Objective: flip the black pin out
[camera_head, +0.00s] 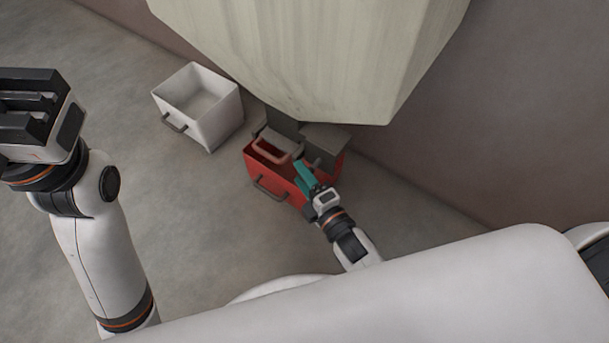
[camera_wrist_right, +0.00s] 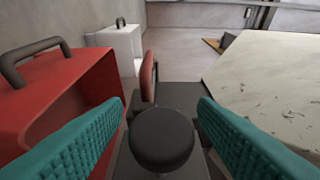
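A round black knob, which looks like the black pin (camera_wrist_right: 161,138), stands on a dark grey surface (camera_wrist_right: 178,95) in the right wrist view. My right gripper (camera_wrist_right: 160,103) has its two teal fingers apart, one on each side of the knob, with gaps showing; I cannot tell if either touches it. In the head view my right gripper (camera_head: 303,172) is over the right part of the red box (camera_head: 259,175), and the pin cannot be made out there. My left gripper (camera_head: 28,105) is raised at the far left; its finger opening is unclear.
A large pale hopper-like body (camera_head: 310,50) hangs close above and behind the red box. A white open bin (camera_head: 215,125) with a grey handle stands behind left. A red rounded frame (camera_head: 275,147) stands by the red box. The floor at left is clear.

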